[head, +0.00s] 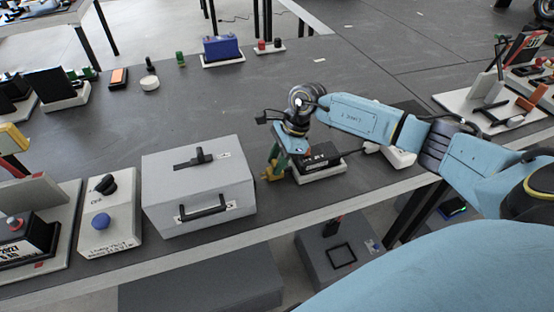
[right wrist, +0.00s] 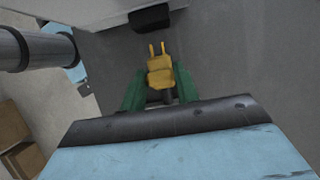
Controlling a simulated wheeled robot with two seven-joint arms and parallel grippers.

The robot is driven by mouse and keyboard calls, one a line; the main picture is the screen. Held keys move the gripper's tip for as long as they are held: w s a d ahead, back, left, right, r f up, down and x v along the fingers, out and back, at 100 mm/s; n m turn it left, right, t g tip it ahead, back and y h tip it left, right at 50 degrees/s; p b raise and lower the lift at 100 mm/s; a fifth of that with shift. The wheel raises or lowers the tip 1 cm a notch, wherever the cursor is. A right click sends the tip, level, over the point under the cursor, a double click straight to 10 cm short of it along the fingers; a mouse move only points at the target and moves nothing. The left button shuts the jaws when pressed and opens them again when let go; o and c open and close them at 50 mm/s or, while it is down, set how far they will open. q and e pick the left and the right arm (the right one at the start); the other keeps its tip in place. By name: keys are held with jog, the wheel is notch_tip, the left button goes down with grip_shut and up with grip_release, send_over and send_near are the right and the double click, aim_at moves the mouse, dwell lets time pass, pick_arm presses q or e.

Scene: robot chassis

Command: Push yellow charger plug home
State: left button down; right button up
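The yellow charger plug (right wrist: 160,72) is held between the green fingers of my right gripper (right wrist: 160,92) in the right wrist view. Its two prongs point up in that picture and are free of any socket. In the head view my right gripper (head: 274,170) hangs down between the grey case and a black device with a display (head: 322,156) on a white base. A bit of the yellow plug (head: 267,177) shows low at its fingers. A white block (head: 398,157), partly hidden by my right arm, lies right of the device; I cannot make out its sockets. My left gripper is out of view.
The grey case (head: 200,192) with a black handle stands close left of the gripper. A switch box with a blue button (head: 108,222) stands further left. The table's front edge is close. The middle of the dark table (head: 190,110) is clear.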

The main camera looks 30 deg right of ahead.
grip_shut()
jog(key=shift+w+a+b, duration=0.15)
jog(key=shift+w+a, duration=0.1)
jog(key=shift+a, duration=0.7)
jog(key=shift+w+a+b, duration=0.15)
jog(key=shift+w+a, duration=0.05)
jog(key=shift+a, duration=0.75)
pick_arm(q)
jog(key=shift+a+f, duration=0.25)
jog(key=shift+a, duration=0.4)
pick_arm(e)
jog(key=o, duration=0.6)
grip_release()
jog(key=shift+a, duration=0.1)
jog(key=shift+c, duration=0.2)
jog(key=shift+r, duration=0.1)
jog(key=shift+d+r, duration=0.25)
jog(key=shift+r, duration=0.1)
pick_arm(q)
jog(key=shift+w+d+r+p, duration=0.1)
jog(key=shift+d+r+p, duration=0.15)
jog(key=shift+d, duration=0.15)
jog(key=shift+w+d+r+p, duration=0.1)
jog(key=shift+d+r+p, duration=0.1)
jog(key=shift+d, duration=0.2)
pick_arm(e)
jog(key=v, duration=1.2)
jog(key=shift+d+r, duration=0.15)
